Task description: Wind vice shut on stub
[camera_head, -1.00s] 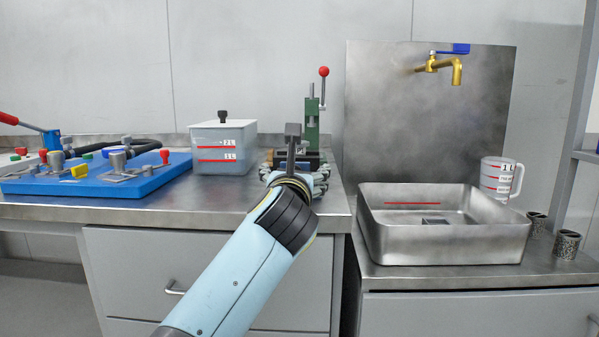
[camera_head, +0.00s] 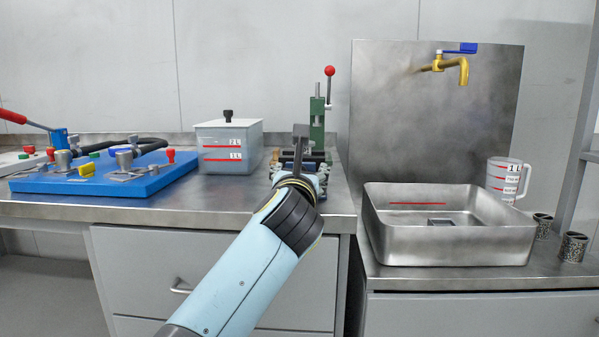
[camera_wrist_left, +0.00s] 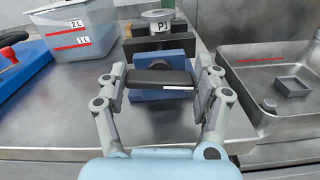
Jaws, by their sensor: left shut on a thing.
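My left gripper (camera_wrist_left: 162,76) is shut on a dark bar handle (camera_wrist_left: 150,79), with one finger at each end of the bar. The handle sits at the front of a blue vice (camera_wrist_left: 148,95) on the steel counter. In the head view my left gripper (camera_head: 299,178) is in front of the vice, and my arm hides most of it. Behind the vice in the wrist view is a grey round part marked P1 (camera_wrist_left: 159,19) on a dark block. I cannot make out the stub or the jaw gap clearly. My right gripper is not in view.
A green stand (camera_head: 317,122) with a red-knobbed lever rises behind the vice. A lidded tank (camera_head: 228,150) stands left of it, then a blue board (camera_head: 105,178) with several fittings. A steel basin (camera_head: 450,245) is at right, under a brass tap (camera_head: 462,70).

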